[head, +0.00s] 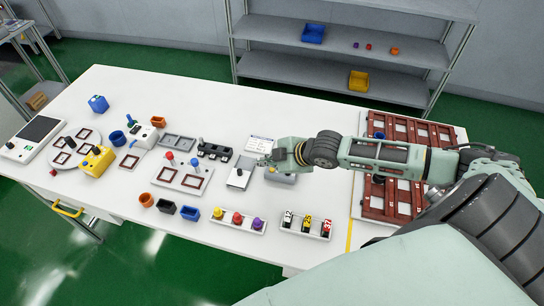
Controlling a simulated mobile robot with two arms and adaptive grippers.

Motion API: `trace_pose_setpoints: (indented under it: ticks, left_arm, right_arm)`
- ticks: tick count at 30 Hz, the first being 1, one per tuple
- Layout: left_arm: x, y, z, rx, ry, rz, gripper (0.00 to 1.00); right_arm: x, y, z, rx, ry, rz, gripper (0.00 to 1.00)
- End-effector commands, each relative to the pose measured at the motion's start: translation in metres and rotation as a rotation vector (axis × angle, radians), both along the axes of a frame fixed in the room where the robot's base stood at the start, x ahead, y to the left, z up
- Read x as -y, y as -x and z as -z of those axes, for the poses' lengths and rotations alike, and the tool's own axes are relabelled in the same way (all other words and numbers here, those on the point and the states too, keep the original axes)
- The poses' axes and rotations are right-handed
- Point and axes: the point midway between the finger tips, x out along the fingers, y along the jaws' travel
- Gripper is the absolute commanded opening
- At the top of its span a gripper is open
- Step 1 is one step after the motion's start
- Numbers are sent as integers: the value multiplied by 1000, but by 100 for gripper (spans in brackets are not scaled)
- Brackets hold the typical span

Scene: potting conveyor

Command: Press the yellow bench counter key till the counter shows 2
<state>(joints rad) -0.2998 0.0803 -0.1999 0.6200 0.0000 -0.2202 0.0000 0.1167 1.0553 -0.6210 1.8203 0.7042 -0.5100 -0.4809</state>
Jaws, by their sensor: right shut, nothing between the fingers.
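My right gripper (266,160) reaches in from the right over the middle of the white bench (215,215). It is shut and empty, its fingertips pointing left and down. A small grey box (283,179) lies right below it, partly hidden by the gripper; a bit of yellow shows on its top, but I cannot tell whether this is the counter key or whether the fingers touch it. No counter number is readable. My left gripper is not in view.
A white plate with a dark slot (239,174) lies left of the gripper. Stands with red and blue knobs (182,177), coloured knobs (238,221) and number tags (305,226) are nearby. Dark red trays (390,196) lie at right under my arm.

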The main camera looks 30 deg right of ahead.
Motion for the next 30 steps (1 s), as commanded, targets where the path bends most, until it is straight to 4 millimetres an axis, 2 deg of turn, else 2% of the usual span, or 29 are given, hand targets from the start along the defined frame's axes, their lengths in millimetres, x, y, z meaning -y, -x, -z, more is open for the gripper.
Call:
trace_pose_setpoints:
  ticks: [1,3,12,30]
  left_arm:
    - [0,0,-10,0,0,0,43]
    - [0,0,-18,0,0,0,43]
    - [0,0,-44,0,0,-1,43]
    - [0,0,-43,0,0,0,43]
  right_arm:
    - [0,0,-10,1,1,0,0]
    - [0,0,-18,1,1,0,0]
    - [0,0,-45,1,0,1,0]
    - [0,0,-44,0,0,0,0]
